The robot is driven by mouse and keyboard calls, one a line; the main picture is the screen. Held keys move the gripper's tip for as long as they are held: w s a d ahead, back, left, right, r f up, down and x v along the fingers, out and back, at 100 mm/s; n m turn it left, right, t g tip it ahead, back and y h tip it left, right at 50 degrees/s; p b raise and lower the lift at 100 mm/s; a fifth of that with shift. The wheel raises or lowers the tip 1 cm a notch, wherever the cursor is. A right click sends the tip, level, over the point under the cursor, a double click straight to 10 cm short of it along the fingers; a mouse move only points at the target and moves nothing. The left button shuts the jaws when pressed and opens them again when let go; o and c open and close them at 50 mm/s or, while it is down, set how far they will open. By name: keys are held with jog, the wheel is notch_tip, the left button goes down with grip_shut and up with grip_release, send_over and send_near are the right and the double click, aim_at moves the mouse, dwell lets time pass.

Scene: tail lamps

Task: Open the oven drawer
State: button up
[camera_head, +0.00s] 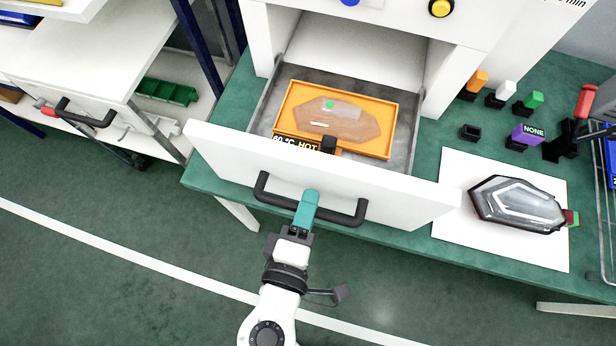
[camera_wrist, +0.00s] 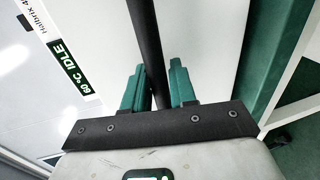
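The oven drawer (camera_head: 350,183) is pulled out from the white oven, its inside showing from above. In it lies an orange tray (camera_head: 388,137) with a brownish translucent piece and a "60 °C HOT" label. The black bar handle (camera_head: 346,217) is on the drawer's white front. My gripper (camera_head: 308,200) has its teal fingers at the middle of the handle. In the wrist view the handle (camera_wrist: 146,40) runs between the two fingers of my gripper (camera_wrist: 158,85), which look closed against it. The fingers hide part of the handle.
The oven (camera_head: 387,30) stands on a green table (camera_head: 228,110). On the right, a lamp housing (camera_head: 515,205) lies on a white sheet (camera_head: 455,170), near small coloured blocks. A white cart with another drawer handle (camera_head: 85,115) is on the left. Floor in front is clear.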

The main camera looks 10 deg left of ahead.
jog(key=shift+o, duration=1.1)
jog(key=shift+s, duration=0.1)
jog(key=b+v, duration=0.1)
jog(key=v, duration=0.9)
jog(key=shift+s+b, duration=0.3)
jog(key=shift+b, duration=0.05)
